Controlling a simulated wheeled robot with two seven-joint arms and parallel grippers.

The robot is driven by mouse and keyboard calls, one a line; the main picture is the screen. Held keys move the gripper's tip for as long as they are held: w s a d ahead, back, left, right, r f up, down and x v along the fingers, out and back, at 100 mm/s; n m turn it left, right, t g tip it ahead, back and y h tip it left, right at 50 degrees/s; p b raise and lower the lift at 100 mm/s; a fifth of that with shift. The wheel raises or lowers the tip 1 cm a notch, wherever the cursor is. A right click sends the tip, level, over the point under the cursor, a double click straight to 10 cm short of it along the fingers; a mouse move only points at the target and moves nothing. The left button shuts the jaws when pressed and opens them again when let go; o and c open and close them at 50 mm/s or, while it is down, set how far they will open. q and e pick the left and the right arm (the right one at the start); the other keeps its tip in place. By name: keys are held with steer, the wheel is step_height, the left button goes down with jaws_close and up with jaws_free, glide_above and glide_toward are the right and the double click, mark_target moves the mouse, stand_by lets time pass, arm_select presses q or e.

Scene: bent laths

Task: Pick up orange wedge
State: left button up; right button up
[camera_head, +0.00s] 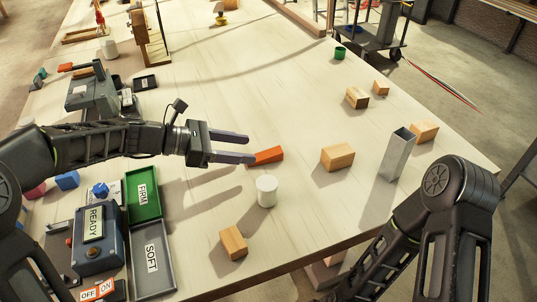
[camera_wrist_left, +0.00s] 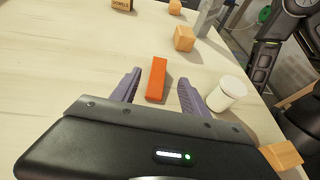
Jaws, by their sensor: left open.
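The orange wedge (camera_head: 266,156) lies on the pale wooden table, just beyond the fingertips of my left gripper (camera_head: 249,147) in the head view. My left gripper is open, with its two fingers apart and nothing held. In the left wrist view the orange wedge (camera_wrist_left: 157,79) sits between and ahead of the two fingertips (camera_wrist_left: 160,85), lengthwise along the view. I cannot tell whether a finger touches it. My right arm shows at the lower right of the head view, but its gripper is out of view.
A white cylinder (camera_head: 266,190) stands close to the wedge. Wooden blocks (camera_head: 338,157) and a metal upright tube (camera_head: 397,153) stand to the right. Green FIRM (camera_head: 143,193) and grey SOFT (camera_head: 152,257) trays lie at the left.

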mark_target(272, 152)
arm_select(q)
steer(key=shift+x, duration=0.9)
steer(key=shift+d, duration=0.1)
steer(key=x, duration=0.5)
steer(key=shift+w, duration=0.1)
steer(key=shift+c, duration=0.4)
jaws_close()
